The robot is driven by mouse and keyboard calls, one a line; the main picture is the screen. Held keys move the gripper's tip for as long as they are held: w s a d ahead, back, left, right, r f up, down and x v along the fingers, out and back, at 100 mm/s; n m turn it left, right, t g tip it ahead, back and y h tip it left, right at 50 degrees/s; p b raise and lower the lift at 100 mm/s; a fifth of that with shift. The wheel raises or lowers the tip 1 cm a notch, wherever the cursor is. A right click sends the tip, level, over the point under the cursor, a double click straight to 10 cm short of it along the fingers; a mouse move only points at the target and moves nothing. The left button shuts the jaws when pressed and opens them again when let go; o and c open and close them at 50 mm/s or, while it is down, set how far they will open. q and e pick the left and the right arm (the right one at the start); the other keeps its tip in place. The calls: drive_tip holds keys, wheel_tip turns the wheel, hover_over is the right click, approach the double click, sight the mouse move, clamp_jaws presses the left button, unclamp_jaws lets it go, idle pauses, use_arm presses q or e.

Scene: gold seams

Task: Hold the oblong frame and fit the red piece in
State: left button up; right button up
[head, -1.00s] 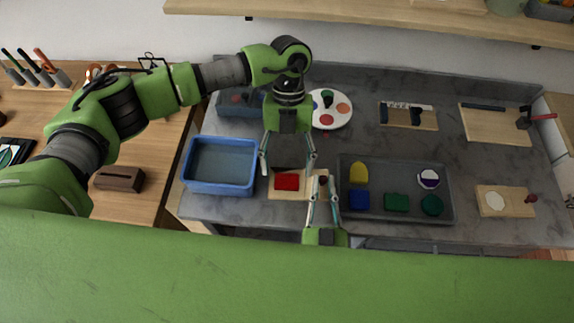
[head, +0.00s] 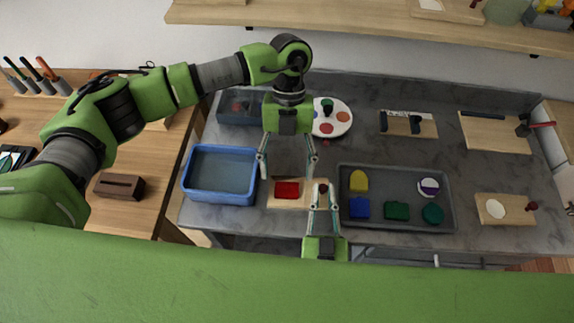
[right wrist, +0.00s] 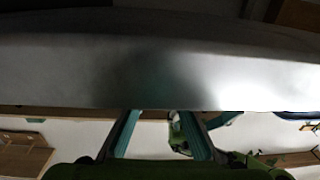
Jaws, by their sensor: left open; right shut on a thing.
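The oblong frame (head: 276,205) is a pale wooden board lying on the grey worktop near its front edge, in the head view. The red piece (head: 287,189) lies at its recess; I cannot tell whether it is fully seated. My left gripper (head: 288,173) is open and empty above the red piece, a fingertip on either side of it.
A blue bin (head: 219,195) stands left of the frame. A grey tray (head: 396,222) with several coloured pieces is close on the right. A paint palette (head: 331,117) lies behind. Another wooden board with a white recess (head: 505,221) lies far right.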

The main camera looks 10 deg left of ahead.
drive_tip(key=o, duration=0.9)
